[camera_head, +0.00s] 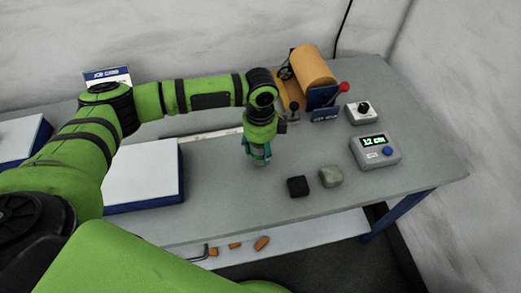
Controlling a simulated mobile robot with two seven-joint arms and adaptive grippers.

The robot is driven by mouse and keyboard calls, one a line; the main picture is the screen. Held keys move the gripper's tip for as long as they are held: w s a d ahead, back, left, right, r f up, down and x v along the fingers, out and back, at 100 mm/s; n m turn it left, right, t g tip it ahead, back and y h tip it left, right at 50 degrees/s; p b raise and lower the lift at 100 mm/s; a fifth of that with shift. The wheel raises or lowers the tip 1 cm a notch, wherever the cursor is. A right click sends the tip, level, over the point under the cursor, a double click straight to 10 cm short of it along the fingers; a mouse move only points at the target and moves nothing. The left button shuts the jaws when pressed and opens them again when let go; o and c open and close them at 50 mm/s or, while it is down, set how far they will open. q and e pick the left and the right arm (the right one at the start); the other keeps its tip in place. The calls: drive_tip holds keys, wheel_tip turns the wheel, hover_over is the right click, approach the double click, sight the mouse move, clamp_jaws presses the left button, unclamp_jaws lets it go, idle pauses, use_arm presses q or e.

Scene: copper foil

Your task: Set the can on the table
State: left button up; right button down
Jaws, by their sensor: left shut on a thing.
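My left gripper (258,152) points down over the middle of the grey table (225,205), left of the dark cube. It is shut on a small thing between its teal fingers. This is taken to be the can, but the fingers hide most of it and its shape is unclear. I cannot tell whether its underside touches the table. My right gripper is not in view.
A dark cube (297,187) and a grey-green stone (331,176) lie right of the gripper. A display box (375,151), a knob box (360,112) and an orange roll (313,68) stand further back. A white blue-edged board (145,177) is at left. The table's front middle is bare.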

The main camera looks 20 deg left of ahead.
use_arm(q)
wheel_tip(320, 180, down, 2)
drive_tip(key=shift+f+p, duration=0.1)
drive_tip(key=shift+p, duration=0.2)
drive_tip(key=shift+f, duration=0.2)
drive_tip(key=shift+f, duration=0.2)
drive_tip(key=o, duration=1.3)
drive_tip(key=shift+o, duration=0.2)
drive_tip(key=shift+r, duration=0.1)
wheel_tip(320, 180, up, 12)
drive_tip(key=shift+r+b, duration=0.1)
drive_tip(key=shift+b, duration=0.95)
